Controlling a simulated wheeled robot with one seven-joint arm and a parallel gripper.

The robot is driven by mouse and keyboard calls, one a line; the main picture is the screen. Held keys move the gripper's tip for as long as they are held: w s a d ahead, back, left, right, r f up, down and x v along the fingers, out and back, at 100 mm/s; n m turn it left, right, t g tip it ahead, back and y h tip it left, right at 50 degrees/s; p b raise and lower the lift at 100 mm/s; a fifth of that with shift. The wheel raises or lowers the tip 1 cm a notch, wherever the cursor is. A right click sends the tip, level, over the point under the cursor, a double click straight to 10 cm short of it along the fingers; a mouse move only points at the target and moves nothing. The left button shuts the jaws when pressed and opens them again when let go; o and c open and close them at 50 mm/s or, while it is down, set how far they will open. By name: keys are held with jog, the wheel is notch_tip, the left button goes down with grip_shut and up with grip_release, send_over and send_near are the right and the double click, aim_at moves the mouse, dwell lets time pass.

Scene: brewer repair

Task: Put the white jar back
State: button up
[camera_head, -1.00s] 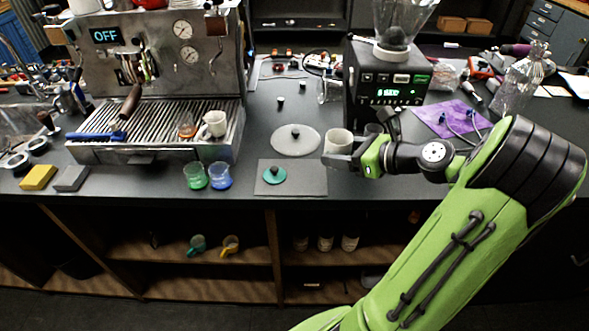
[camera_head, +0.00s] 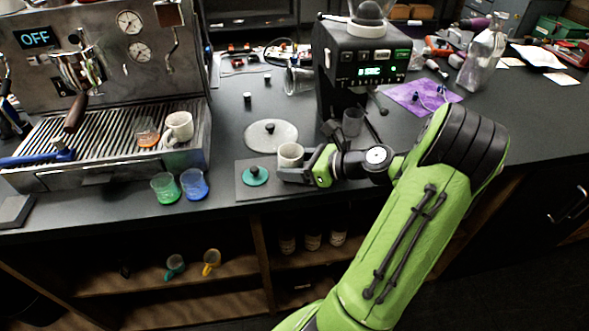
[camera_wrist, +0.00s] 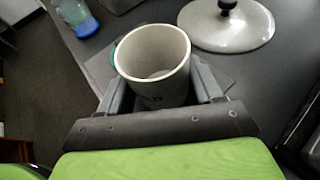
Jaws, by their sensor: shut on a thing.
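The white jar (camera_head: 290,155) is upright and open-topped, with no lid on it. In the wrist view the jar (camera_wrist: 153,62) sits between the two fingers and looks empty inside. My gripper (camera_head: 292,172) is shut on it from the right side, over the grey mat (camera_head: 262,192). I cannot tell whether the jar's base touches the mat. A small teal lid (camera_head: 255,176) with a dark knob lies on the mat to the left of the jar. A large pale round lid (camera_head: 271,135) with a dark knob lies on the counter behind it.
The espresso machine (camera_head: 105,75) with a white cup (camera_head: 179,128) on its tray stands at left. Green (camera_head: 164,188) and blue (camera_head: 194,184) glasses stand near the front edge. The grinder (camera_head: 365,75) is behind right. Several white jars (camera_head: 312,240) stand on the shelf below.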

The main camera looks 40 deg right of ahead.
jog(key=o, duration=1.2)
jog(key=p+v, duration=0.4)
jog(key=v, duration=0.8)
jog(key=shift+r, duration=0.2)
jog(key=shift+f, duration=0.1)
